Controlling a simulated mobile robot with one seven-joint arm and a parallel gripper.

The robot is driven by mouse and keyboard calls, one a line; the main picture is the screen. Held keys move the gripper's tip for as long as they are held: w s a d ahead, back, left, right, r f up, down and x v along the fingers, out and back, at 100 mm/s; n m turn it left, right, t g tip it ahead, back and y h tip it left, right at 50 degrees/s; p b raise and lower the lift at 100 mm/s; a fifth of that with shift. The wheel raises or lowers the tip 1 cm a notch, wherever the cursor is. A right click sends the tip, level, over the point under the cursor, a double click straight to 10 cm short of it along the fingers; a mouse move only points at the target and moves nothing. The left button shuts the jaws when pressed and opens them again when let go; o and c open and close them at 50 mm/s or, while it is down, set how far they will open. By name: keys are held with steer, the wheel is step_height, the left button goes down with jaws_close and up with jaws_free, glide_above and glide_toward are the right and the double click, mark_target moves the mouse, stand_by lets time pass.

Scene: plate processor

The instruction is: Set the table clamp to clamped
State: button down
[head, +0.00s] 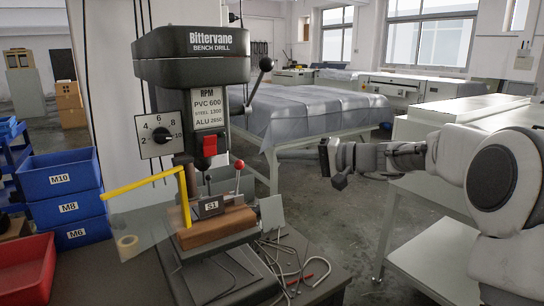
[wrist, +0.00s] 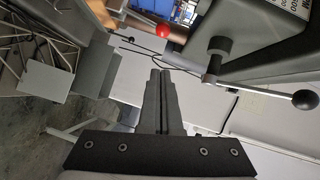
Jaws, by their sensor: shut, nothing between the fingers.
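The bench drill (head: 192,62) stands on a bench left of centre. A lever with a red ball knob (head: 239,165) stands upright beside the drill column, just above the drill's table; it may be the table clamp, but no label shows on it. The red knob also shows at the top of the wrist view (wrist: 163,31). My gripper (head: 326,158) is out to the right of the drill, clear of it and touching nothing. In the wrist view its fingers (wrist: 160,75) are shut and empty, pointing up the picture towards the red knob. The lever's base is partly hidden.
A black-balled feed lever (head: 266,64) sticks out on the drill's right; it is also at the right of the wrist view (wrist: 305,99). A yellow bar (head: 140,183), a brown block (head: 215,228) and loose rods (head: 290,262) are around the drill's table. Blue bins (head: 62,180) stand left.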

steer(key=v, duration=0.5)
steer(key=shift+s+d+p, duration=0.2)
steer(key=shift+d+p, duration=0.15)
steer(key=shift+d, duration=0.05)
steer(key=s+a+f+n+g+h, duration=0.1)
steer(key=s+a+f+g+h, duration=0.2)
steer(key=s, duration=0.7)
steer(key=s+a+f+h, duration=0.2)
steer(key=s+f+h, duration=0.25)
steer(key=s, duration=0.45)
steer(key=s+d+f+n+t+h, duration=0.15)
steer(key=s+d+f+h, duration=0.25)
steer(key=s+d+h, duration=0.65)
steer(key=s+r+y+p, duration=0.1)
steer(key=s+r+p, duration=0.1)
steer(key=r+p, duration=0.7)
steer(key=s+r+y+p, duration=0.2)
steer(key=r+p, duration=0.7)
steer(key=shift+d+t, duration=0.35)
steer(key=shift+d, duration=0.15)
